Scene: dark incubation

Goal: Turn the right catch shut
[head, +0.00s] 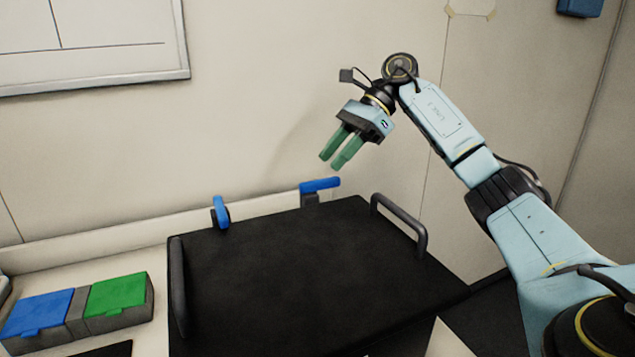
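Two blue catches stand at the back edge of a black lid with two handles. The right catch (320,185) has its lever lying sideways, roughly along the back edge, on a grey post. The left catch (221,212) has its lever pointing another way, toward the front over the lid's edge. The black lid (300,270) lies flat between its handles. My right gripper (333,160) is above the right catch, apart from it, with green fingers pointing down and left. A narrow gap shows between the fingers and nothing is held. My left gripper is not in view.
A dark handle (405,222) rises at the lid's right side and another handle (178,288) at its left. A box with a blue lid (38,314) and a green lid (117,293) sits at the lower left. The wall is close behind the catches.

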